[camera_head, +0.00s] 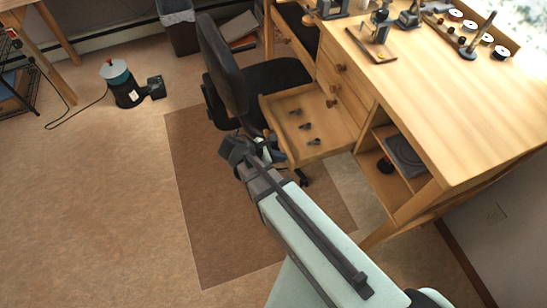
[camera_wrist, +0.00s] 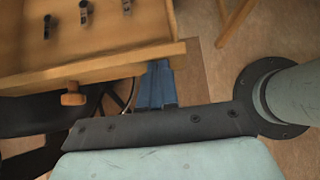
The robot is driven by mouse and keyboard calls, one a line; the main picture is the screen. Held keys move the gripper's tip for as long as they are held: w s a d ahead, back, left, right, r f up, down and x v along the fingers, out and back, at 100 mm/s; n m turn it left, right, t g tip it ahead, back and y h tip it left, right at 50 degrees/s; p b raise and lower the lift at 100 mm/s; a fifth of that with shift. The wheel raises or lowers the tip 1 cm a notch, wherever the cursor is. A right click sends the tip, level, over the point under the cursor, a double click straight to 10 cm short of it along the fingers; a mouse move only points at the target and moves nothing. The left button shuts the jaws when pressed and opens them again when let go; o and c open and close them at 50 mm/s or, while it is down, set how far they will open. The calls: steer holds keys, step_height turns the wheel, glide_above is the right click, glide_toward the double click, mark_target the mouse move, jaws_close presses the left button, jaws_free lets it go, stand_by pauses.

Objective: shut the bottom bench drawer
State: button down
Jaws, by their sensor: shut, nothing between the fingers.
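The bottom bench drawer (camera_head: 325,108) is pulled out from the wooden bench, with several small dark items lying in it. In the wrist view the drawer's front board (camera_wrist: 110,63) runs across the upper left, and its wooden knob (camera_wrist: 73,98) sticks out towards the lower left. My gripper (camera_head: 275,150) is by the outer side of the drawer front, near its near end. In the wrist view my gripper (camera_wrist: 158,66) is shut and empty, its tips by the lower edge of the front board. I cannot tell whether they touch it.
A black office chair (camera_head: 228,70) stands close behind my gripper, left of the drawer. The bench top (camera_head: 440,90) holds tools and spools. An open shelf (camera_head: 400,180) is to the right of the drawer.

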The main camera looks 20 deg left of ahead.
steer(key=shift+w+d, duration=0.1)
stand_by(0.3)
steer(key=w+d, duration=1.5)
steer(key=shift+w+d, duration=0.2)
